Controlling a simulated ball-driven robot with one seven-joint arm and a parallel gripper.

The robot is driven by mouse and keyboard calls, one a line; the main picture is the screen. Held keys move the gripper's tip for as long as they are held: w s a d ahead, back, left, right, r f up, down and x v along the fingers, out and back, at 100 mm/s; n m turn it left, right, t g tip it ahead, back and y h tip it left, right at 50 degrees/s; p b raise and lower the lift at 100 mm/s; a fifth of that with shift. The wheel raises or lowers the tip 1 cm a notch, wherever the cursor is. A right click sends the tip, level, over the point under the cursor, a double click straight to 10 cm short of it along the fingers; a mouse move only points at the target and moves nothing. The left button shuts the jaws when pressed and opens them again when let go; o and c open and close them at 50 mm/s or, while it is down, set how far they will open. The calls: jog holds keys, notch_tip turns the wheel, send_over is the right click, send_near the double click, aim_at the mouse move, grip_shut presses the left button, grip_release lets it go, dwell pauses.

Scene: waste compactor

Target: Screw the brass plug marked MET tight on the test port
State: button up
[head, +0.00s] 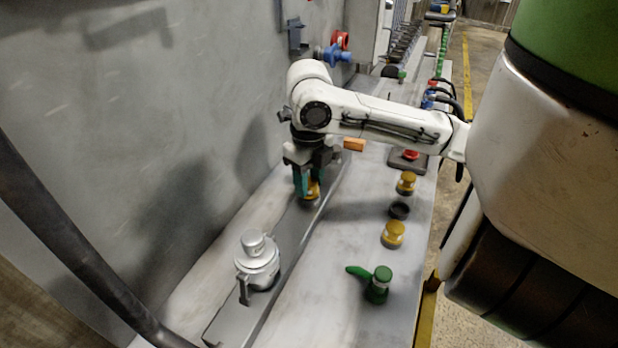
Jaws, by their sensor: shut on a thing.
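My gripper (308,185) points straight down over the grey strip along the wall side of the bench. Its teal fingers are shut on a brass plug (313,190), which sits low between the fingertips at the strip. The fingers hide part of the plug, and any marking on it is too small to read. The test port under the plug is hidden, so I cannot tell how far the plug is seated. Two other brass-coloured plugs stand on the bench, one farther back (405,183) and one nearer (393,234). I cannot read their markings.
A silver capped fitting (257,262) stands on the near part of the strip. A blue fitting (336,55) juts from the wall behind.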

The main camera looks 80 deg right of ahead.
jog(key=m, duration=0.3)
jog(key=shift+m+p, duration=0.3)
jog(key=shift+m, duration=0.1)
jog(key=shift+r+m, duration=0.1)
jog(key=shift+m, duration=0.6)
jog(key=m+p, duration=0.1)
jog(key=m, duration=0.2)
jog(key=shift+m, duration=0.4)
jog(key=m+p, duration=0.1)
jog(key=m, duration=0.1)
jog(key=shift+m, duration=0.3)
jog(key=m, duration=0.2)
jog(key=shift+m+p, duration=0.3)
